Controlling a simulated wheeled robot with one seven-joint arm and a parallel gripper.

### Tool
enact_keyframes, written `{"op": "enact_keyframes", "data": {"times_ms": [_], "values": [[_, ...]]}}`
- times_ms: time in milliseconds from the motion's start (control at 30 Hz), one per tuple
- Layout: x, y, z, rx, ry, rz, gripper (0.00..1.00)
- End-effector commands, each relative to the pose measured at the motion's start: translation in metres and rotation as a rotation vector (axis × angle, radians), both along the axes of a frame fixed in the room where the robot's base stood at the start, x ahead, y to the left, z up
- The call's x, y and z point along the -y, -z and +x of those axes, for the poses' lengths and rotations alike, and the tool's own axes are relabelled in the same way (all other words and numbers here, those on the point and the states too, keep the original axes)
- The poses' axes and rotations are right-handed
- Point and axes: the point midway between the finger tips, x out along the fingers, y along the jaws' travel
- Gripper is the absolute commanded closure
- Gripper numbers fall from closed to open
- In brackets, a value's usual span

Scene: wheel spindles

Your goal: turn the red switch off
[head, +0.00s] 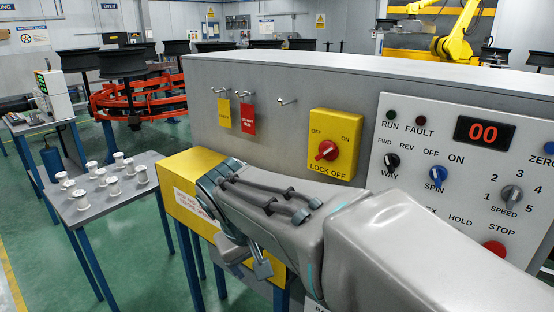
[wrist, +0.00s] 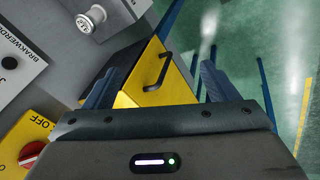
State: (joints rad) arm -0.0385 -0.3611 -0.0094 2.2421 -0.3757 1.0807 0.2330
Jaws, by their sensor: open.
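The red switch (head: 327,150) is a round knob on a yellow plate (head: 335,124) marked OFF at upper left, ON at upper right and LOCK OFF below. It is fixed to the front of the grey machine; which mark the knob points to is too small to tell. In the wrist view the red switch (wrist: 32,155) shows at the lower left, partly cut off. My gripper (head: 249,268) is below and left of the switch in the head view, near the yellow box. In the wrist view my gripper (wrist: 158,70) is open and empty, its fingers apart and clear of the switch.
A yellow box (head: 192,165) with a black handle (wrist: 158,70) lies beyond my fingers. Yellow and red tags (head: 248,117) hang on hooks left of the switch. A control panel (head: 460,170) is to the right. A table (head: 88,212) holds several white spindles.

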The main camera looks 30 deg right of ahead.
Motion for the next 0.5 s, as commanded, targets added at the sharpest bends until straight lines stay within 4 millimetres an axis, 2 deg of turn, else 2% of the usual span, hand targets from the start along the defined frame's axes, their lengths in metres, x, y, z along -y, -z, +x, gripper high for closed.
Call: {"op": "enact_keyframes", "data": {"times_ms": [33, 67, 233, 400, 500], "values": [[0.015, 0.002, 0.02, 0.008, 0.034, -0.089, 0.2], [0.025, -0.004, 0.029, 0.017, 0.061, -0.144, 0.2], [0.072, -0.054, 0.08, 0.122, 0.236, -0.454, 0.2], [0.095, -0.105, 0.112, 0.267, 0.4, -0.691, 0.2], [0.1, -0.126, 0.121, 0.335, 0.466, -0.775, 0.2]]}}
